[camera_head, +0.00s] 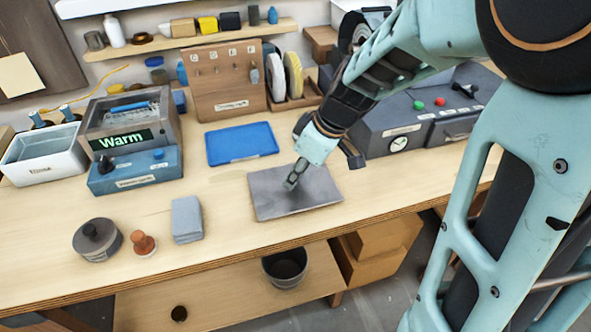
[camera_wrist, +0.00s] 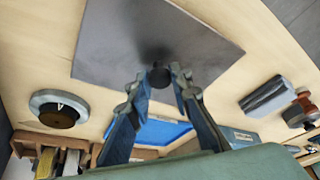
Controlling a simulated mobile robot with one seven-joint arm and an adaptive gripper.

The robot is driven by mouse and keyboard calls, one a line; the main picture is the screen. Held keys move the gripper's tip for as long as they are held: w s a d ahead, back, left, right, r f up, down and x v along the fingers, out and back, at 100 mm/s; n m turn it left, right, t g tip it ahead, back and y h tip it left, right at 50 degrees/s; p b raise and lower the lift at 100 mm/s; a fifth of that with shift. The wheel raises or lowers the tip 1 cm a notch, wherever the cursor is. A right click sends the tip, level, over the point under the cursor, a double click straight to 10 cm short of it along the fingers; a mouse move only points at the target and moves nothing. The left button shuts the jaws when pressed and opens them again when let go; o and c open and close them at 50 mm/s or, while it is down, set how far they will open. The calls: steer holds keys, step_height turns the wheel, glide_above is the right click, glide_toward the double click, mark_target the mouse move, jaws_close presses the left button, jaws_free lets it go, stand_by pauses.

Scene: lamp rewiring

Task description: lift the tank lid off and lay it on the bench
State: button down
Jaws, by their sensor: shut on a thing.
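The tank lid is a flat grey plate (camera_head: 318,192) at the front middle of the bench, lying flat on it or just above it; I cannot tell which. It fills the upper middle of the wrist view (camera_wrist: 112,40). My gripper (camera_head: 291,184) is over the lid, its fingertips (camera_wrist: 158,84) closed around the small dark knob (camera_wrist: 159,74). The tank (camera_head: 135,172), with a blue base and a "Warm" sign, stands at the left, apart from the lid. Its top shows no grey plate on it.
A blue mat (camera_head: 241,143) lies behind the lid. A grey cloth stack (camera_head: 187,219), a red-brown knobbed stamp (camera_head: 143,243) and a round dark pot (camera_head: 97,241) are to the left. A grey machine with a dial (camera_head: 398,143) stands right. The bench front edge (camera_head: 230,237) is close.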

steer(key=shift+f+b, duration=0.25)
steer(key=shift+b, duration=0.1)
steer(key=c, duration=1.7)
jaws_free()
steer(key=shift+r, duration=0.1)
